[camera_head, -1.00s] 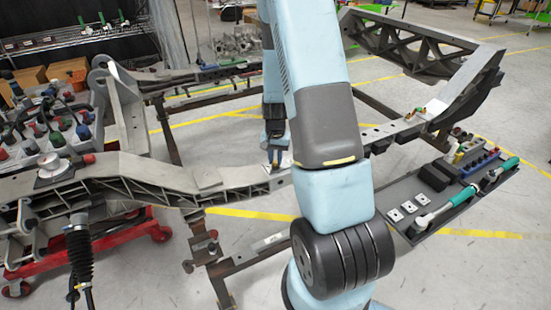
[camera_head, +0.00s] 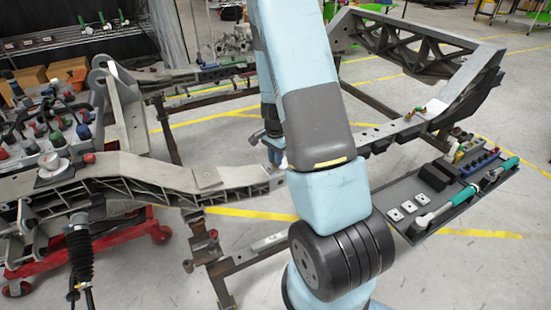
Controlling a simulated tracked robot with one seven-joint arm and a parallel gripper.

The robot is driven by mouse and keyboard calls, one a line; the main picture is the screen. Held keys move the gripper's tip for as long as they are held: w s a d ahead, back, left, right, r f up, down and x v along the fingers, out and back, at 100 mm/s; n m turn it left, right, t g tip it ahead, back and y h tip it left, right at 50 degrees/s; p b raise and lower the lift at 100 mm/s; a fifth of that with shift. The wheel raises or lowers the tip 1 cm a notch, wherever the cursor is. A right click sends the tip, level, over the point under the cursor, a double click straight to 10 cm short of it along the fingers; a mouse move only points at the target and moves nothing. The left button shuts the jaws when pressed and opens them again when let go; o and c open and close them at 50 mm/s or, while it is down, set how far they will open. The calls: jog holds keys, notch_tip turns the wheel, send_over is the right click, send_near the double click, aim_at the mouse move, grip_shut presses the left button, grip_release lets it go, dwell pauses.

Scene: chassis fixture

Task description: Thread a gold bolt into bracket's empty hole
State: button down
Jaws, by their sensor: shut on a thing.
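My gripper (camera_head: 274,157) points down over the inner end of the grey chassis beam, near the middle of the view. It is small and partly covered by my own arm. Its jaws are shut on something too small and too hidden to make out. A pale patch, perhaps part of the bracket (camera_head: 284,164), shows just beside the fingertips. I cannot see the bracket's hole or tell whether the gripper touches the bracket. No gold bolt can be clearly made out.
The grey chassis beam (camera_head: 150,178) runs across the left and middle. A dark tray (camera_head: 398,188) at the right holds white square plates (camera_head: 408,206), dark blocks and a green-handled tool (camera_head: 462,196). A red wheeled stand (camera_head: 120,232) is at lower left. Open floor lies at lower right.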

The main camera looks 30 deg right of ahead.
jog(key=m, duration=0.6)
jog(key=shift+f+m, duration=0.1)
jog(key=shift+m, duration=0.3)
jog(key=c, duration=0.9)
grip_release()
jog(key=shift+c, duration=0.2)
notch_tip(320, 180, up, 9)
